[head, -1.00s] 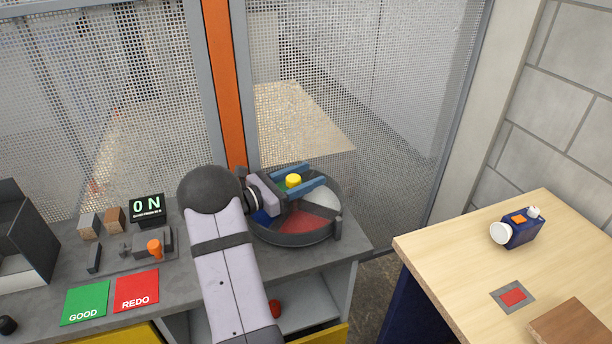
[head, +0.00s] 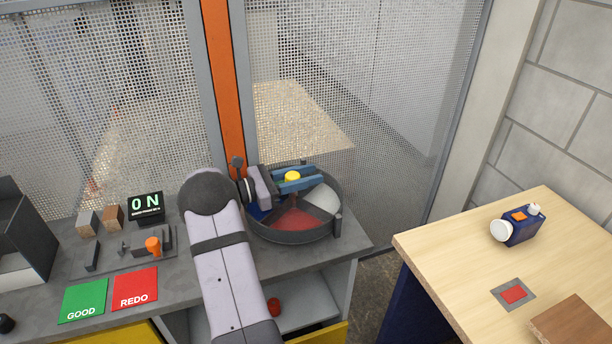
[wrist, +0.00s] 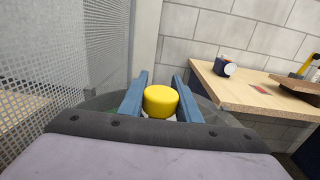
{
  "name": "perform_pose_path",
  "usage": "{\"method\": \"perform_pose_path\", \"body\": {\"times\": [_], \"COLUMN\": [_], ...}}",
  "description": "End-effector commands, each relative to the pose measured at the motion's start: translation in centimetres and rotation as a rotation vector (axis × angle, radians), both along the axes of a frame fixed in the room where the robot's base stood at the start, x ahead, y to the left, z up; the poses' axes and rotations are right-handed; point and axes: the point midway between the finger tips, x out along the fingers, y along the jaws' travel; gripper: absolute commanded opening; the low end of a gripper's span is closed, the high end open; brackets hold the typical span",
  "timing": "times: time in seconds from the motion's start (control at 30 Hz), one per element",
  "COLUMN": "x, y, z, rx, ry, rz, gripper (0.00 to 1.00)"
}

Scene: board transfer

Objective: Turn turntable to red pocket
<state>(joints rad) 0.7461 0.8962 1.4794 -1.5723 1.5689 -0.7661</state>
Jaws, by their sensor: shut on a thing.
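The turntable (head: 290,238) is a dark round tray on the right end of the grey bench, divided into coloured pockets. The red pocket (head: 302,219) faces the front, the white pocket (head: 323,198) is at the right, and part of a blue pocket (head: 258,213) shows at the left. The far side is hidden by my gripper. A yellow knob (head: 292,176) stands at the centre. My gripper (head: 297,181) reaches in from the left with its blue fingers shut on the knob. In the wrist view, the knob (wrist: 160,101) sits between both fingers (wrist: 160,96).
A mesh fence with an orange post (head: 226,90) stands behind the bench. Left are an ON display (head: 146,208), green GOOD and red REDO cards (head: 135,288), and an orange-knobbed fixture (head: 153,245). A wooden table (head: 450,240) at the right holds a blue device (head: 522,229).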

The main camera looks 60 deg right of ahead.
Motion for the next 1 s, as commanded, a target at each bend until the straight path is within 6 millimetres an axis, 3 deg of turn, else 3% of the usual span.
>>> {"method": "perform_pose_path", "body": {"times": [0.5, 1.0], "x": [-0.7, -1.0], "y": [0.9, 1.4], "z": [-0.2, 0.0], "rx": [0.0, -0.001], "ry": [-0.001, 0.001], "rz": [-0.317, -0.442], "gripper": [0.0, 0.0]}}
